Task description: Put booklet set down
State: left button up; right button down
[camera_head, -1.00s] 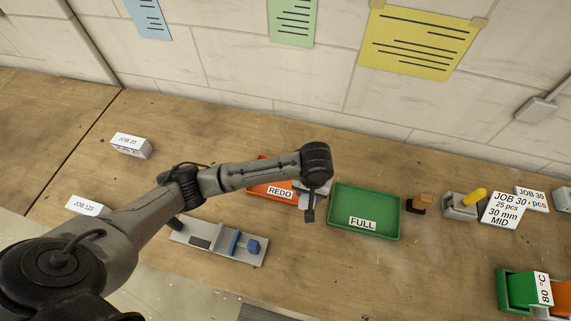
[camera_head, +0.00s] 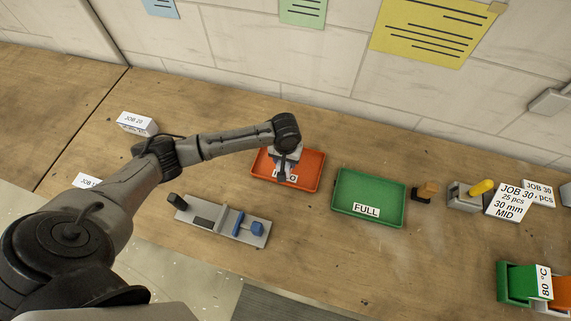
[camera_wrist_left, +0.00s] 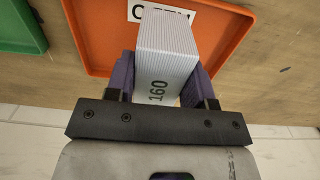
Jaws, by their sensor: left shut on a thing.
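My left gripper (camera_wrist_left: 158,85) is shut on a white booklet set (camera_wrist_left: 168,45) marked "160", seen between its two purple-grey fingers in the left wrist view. The set is a thick stack of sheets. In the head view, my left gripper (camera_head: 284,172) is over the orange REDO tray (camera_head: 314,181) and covers part of its label. The orange tray also shows behind the set in the left wrist view (camera_wrist_left: 90,35). Whether the set touches the tray floor I cannot tell. The green FULL tray (camera_head: 385,188) stands to the right and looks empty. My right gripper is not in view.
A grey jig with blue blocks (camera_head: 200,222) lies in front of the orange tray. White JOB blocks (camera_head: 137,124) stand at left. A yellow-handled tool (camera_head: 467,195) and JOB 30 cards (camera_head: 510,203) stand at right.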

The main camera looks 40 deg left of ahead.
pick_arm(q)
jog(key=shift+f, duration=1.95)
jog(key=shift+f, duration=0.1)
jog(key=o, duration=1.2)
jog(key=shift+o, duration=0.2)
